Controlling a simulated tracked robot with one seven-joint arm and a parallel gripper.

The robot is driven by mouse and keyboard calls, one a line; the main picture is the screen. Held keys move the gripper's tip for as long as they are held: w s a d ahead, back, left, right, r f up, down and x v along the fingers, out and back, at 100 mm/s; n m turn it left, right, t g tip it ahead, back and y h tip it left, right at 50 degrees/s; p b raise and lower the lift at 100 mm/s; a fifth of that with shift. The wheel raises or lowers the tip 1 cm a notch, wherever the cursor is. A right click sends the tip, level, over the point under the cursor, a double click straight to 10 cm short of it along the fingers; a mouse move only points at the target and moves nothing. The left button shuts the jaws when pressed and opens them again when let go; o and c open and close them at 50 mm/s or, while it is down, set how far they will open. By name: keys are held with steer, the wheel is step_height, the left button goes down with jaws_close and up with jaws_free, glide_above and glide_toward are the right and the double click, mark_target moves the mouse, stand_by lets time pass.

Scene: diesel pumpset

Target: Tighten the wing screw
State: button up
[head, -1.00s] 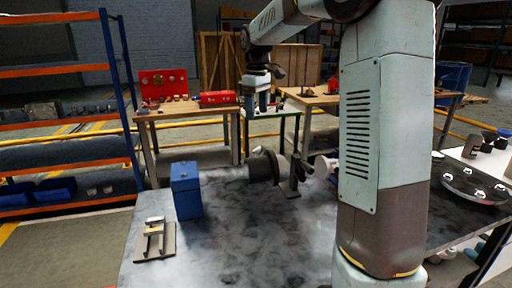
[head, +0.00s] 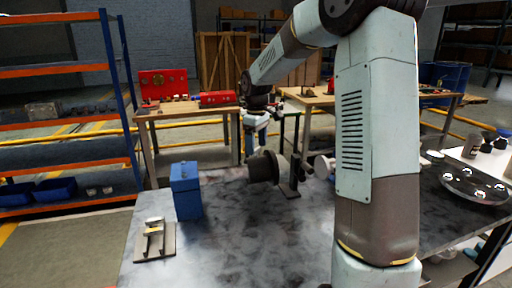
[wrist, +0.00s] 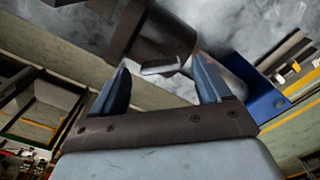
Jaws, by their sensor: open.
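My gripper (head: 256,143) hangs behind the dark round part (head: 264,168) of the fixture on the grey bench. In the wrist view my gripper (wrist: 162,66) is open, with one blue-grey finger on each side. A dark cylindrical body (wrist: 155,38) fills the space just beyond the fingertips. A small pale flat piece at its near end, possibly the wing screw (wrist: 163,68), lies between the fingertips with gaps on both sides. The wing screw cannot be made out in the head view.
A blue box (head: 186,190) stands left of the fixture, with a grey bracket on a plate (head: 155,240) in front of it. A dark upright stand (head: 291,165) is close on the fixture's right. The bench front (head: 245,245) is clear.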

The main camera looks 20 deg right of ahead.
steer(key=shift+f, duration=0.7)
steer(key=shift+c, duration=0.2)
